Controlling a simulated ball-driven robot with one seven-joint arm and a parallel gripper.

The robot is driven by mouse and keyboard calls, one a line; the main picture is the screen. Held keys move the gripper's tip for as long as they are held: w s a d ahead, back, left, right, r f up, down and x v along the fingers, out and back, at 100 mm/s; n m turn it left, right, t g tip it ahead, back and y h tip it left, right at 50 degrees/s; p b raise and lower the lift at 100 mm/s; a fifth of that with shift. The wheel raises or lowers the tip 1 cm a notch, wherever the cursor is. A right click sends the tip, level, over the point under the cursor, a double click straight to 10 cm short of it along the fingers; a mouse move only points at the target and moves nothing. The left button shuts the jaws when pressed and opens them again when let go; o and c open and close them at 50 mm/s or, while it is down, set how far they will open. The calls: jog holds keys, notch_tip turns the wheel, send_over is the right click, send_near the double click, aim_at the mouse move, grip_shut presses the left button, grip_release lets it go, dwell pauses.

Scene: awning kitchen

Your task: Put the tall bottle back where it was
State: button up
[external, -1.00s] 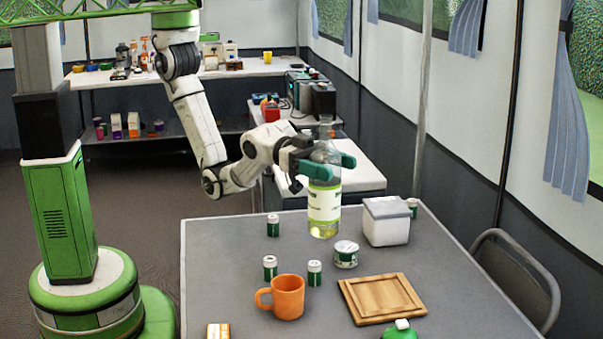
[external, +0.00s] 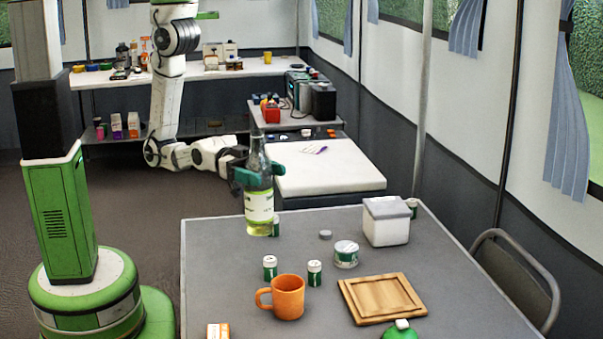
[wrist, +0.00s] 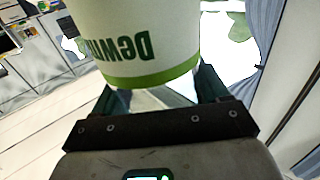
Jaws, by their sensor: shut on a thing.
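The tall bottle (external: 259,208) is clear glass with a white and green label and yellow-green liquid low inside. My gripper (external: 258,175) is shut on it around its upper body and holds it upright, near the table's far left part. I cannot tell whether its base touches the table (external: 222,275). In the wrist view the label of the bottle (wrist: 140,40) fills the top middle, its lettering upside down, between the fingers of my gripper (wrist: 160,88).
A green-and-white jar (external: 276,227) stands partly behind the bottle. Two more small jars, an orange mug (external: 287,297), a tin (external: 346,254), a white box (external: 386,221), a small grey disc (external: 325,234) and a wooden board (external: 382,298) stand on the table. The table's left front area is mostly clear.

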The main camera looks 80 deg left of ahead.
jog(key=s+a+r+n+t+y+p, duration=0.1)
jog(key=s+a+r+p, duration=0.25)
jog(key=s+a, duration=0.2)
jog(key=s+a+r+t+p, duration=0.1)
jog(key=s+a+r+p, duration=0.1)
jog(key=s+a+r, duration=0.4)
jog(key=shift+w+d+f+p, duration=0.3)
jog(key=shift+w+d+f, duration=0.8)
jog(key=shift+w+f, duration=1.55)
jog(key=shift+w+d+f+p, duration=0.25)
jog(key=shift+w+d+f, duration=1.15)
jog(key=shift+f, duration=2.3)
jog(key=shift+w+d+f+p, duration=0.3)
jog(key=shift+w+d+f, duration=0.5)
jog(key=shift+w+f, duration=2)
jog(key=shift+s+f, duration=0.35)
